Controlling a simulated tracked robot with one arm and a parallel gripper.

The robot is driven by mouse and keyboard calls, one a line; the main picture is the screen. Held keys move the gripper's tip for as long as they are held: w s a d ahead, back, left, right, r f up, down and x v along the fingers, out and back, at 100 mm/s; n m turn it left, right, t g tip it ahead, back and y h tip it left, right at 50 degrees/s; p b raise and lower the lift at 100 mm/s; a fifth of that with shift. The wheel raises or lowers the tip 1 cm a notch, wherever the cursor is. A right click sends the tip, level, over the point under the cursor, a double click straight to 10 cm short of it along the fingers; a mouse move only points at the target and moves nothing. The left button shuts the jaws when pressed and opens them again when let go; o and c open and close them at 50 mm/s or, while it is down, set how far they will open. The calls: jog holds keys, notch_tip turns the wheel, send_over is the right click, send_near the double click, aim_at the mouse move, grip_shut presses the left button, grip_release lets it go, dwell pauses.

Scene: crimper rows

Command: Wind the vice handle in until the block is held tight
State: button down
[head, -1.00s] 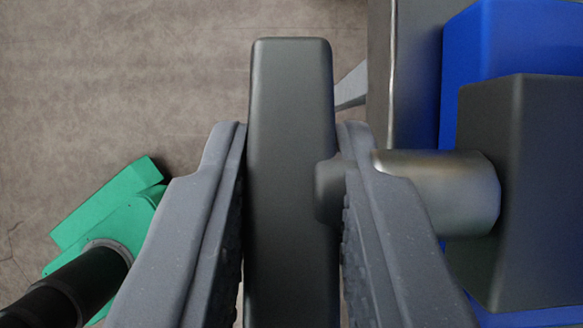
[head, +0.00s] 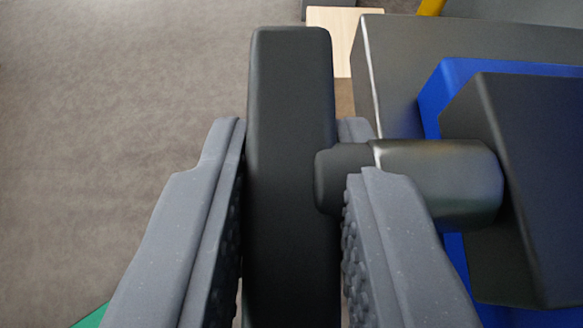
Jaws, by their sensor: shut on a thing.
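The vice handle (head: 291,130) is a dark grey bar that stands lengthwise between the two fingers of my gripper (head: 290,215). My gripper is shut on it, with a textured finger pad on each side. A blue part of the vice (head: 450,85) shows behind that jaw. The block and the faces that would grip it cannot be made out here.
A dark grey bench top (head: 395,70) lies behind the vice. A pale wooden piece (head: 335,35) and a bit of yellow (head: 431,7) show at the top. The brown floor (head: 110,120) on the left is clear, except for a green corner (head: 92,317) at the bottom.

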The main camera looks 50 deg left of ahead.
jog(key=shift+d+f+t+y+b, duration=0.15)
jog(key=shift+t+y+b, duration=0.35)
jog(key=shift+b, duration=0.85)
jog(key=shift+a+f+t+y+b, duration=0.1)
jog(key=shift+f+t+y+b, duration=0.35)
jog(key=shift+b, duration=0.9)
jog(key=shift+d+r+t+y+b, duration=0.15)
jog(key=shift+t+y+b, duration=0.35)
jog(key=shift+y, duration=0.25)
jog(key=shift+a+r+t+y+b, duration=0.15)
jog(key=shift+t+y+b, duration=0.2)
jog(key=shift+y+b, duration=0.25)
jog(key=shift+d, duration=0.1)
jog(key=c, duration=1.3)
grip_release()
jog(key=shift+r, duration=0.1)
jog(key=v, duration=0.4)
jog(key=p+v, duration=0.1)
jog(key=v, duration=0.4)
jog(key=p+v, duration=0.1)
jog(key=v, duration=0.3)
jog(key=shift+s+d+f, duration=0.2)
jog(key=shift+d+f, duration=0.1)
